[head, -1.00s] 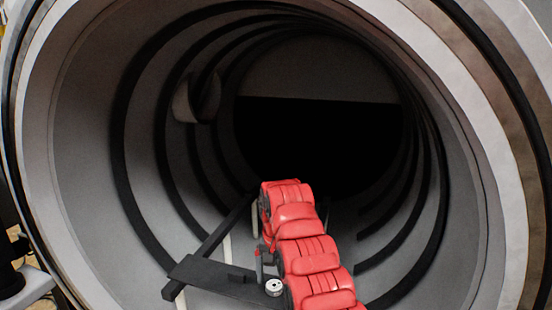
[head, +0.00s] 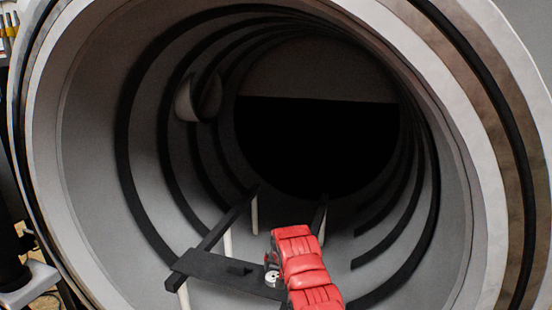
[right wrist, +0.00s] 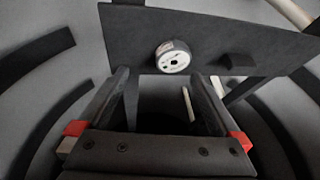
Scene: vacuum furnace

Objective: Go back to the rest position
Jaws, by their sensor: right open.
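My right arm (head: 304,270), with red covers, reaches into the round grey furnace chamber (head: 75,150) from the bottom of the head view. In the head view the black plate (head: 215,270) bears the white part (head: 272,277), just left of my arm. My left gripper is not in view.
The black plate rests on a dark rail (head: 228,220) with pale posts (head: 254,215). A second rail (head: 320,215) is beyond my arm. A curved piece (head: 197,98) protrudes from the chamber's left wall. The thick chamber rim (head: 488,120) surrounds the opening. The upper middle is clear.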

